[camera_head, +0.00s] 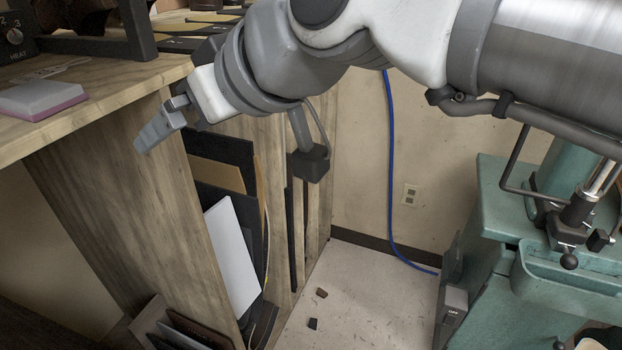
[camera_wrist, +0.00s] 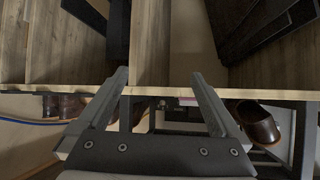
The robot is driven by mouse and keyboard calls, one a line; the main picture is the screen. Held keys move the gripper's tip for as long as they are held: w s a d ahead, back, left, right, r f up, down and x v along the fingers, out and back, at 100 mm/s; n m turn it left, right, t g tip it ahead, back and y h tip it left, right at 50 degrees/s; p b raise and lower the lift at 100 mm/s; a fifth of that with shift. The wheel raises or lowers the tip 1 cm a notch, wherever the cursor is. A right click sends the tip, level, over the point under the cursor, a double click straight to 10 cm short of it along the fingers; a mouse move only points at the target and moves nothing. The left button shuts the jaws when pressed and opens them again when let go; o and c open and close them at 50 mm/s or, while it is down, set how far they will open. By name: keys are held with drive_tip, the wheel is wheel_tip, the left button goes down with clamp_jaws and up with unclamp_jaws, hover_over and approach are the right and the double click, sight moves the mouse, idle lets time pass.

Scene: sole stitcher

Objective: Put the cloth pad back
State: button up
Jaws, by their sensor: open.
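A flat pad-like block (camera_head: 40,98) with a pale grey top and a pink lower layer lies on the wooden bench top, near its front edge at the far left. It may be the cloth pad, but its material is hard to tell. My gripper (camera_head: 158,125) is to the right of the block, just off the bench's edge, and apart from it. In the wrist view my gripper (camera_wrist: 160,92) is open with nothing between its fingers. A thin pinkish strip (camera_wrist: 186,101) shows beyond the wooden edge there, mostly hidden.
The wooden bench (camera_head: 110,85) has upright dividers below, with a white sheet (camera_head: 232,256) and dark boards in the slots. A black heat control box (camera_head: 15,37) stands at the bench's back left. A green machine (camera_head: 490,270) stands at right. Small scraps lie on the floor between.

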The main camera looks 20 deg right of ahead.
drive_tip(key=s+d+f+m+g+h, duration=0.1)
drive_tip(key=s+d+f+m+h, duration=0.2)
drive_tip(key=d+f, duration=0.5)
drive_tip(key=s+d+f+m+g+h, duration=0.2)
drive_tip(key=s+d+f+m+h, duration=0.2)
drive_tip(key=d+f, duration=0.4)
drive_tip(key=shift+f, duration=0.65)
drive_tip(key=shift+r, duration=0.1)
wheel_tip(320, 180, up, 18)
drive_tip(key=p, duration=1.8)
drive_tip(key=shift+r+p, duration=0.25)
drive_tip(key=shift+p, duration=0.05)
